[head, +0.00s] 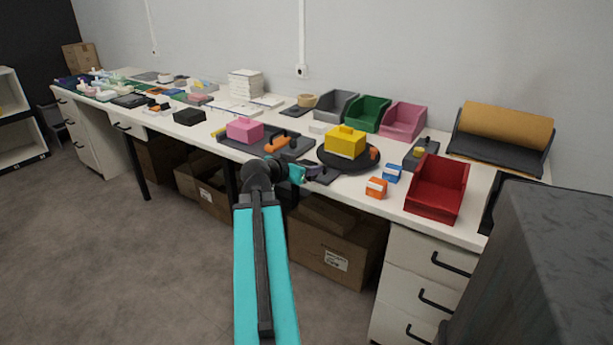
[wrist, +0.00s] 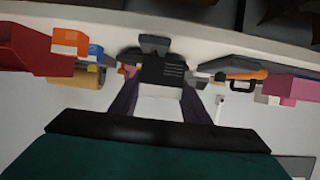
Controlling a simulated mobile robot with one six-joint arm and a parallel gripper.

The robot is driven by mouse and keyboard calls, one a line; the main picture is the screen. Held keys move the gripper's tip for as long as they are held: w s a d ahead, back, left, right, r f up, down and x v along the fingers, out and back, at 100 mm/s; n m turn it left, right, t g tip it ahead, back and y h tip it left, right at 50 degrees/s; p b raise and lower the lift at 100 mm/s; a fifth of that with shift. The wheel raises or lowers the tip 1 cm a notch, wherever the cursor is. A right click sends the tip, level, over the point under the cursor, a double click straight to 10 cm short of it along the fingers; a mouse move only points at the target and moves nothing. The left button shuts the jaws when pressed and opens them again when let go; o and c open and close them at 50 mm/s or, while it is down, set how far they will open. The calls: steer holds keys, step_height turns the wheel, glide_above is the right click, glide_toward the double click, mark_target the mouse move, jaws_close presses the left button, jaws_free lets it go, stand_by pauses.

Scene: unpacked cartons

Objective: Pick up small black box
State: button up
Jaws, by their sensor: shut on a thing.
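My gripper (head: 312,171) is low over the front of the white table, in front of the round black plate. In the wrist view my gripper (wrist: 161,80) has its dark fingers on either side of a small black box (wrist: 160,67) with fine pale lines on its face, and is shut on it. In the head view this dark box (head: 326,177) is partly hidden by the gripper. I cannot tell whether it touches the table. Another black box (head: 190,117) sits apart, farther left on the table.
The black plate (head: 333,161) carries a yellow block (head: 345,141). A blue box (head: 392,173), an orange box (head: 376,188) and a red bin (head: 437,187) stand to the right. A pink block (head: 244,130) and orange-handled tool (head: 277,145) lie left.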

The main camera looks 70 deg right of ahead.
steer(key=shift+s+a+f+b, duration=0.25)
steer(key=shift+a+b, duration=0.3)
steer(key=shift+b, duration=3.65)
steer(key=b, duration=0.3)
steer(key=shift+s+a+r, duration=0.1)
steer(key=shift+a, duration=0.25)
steer(key=shift+s+a+r+b, duration=0.1)
steer(key=shift+a+r+b, duration=0.15)
steer(key=shift+b, duration=0.6)
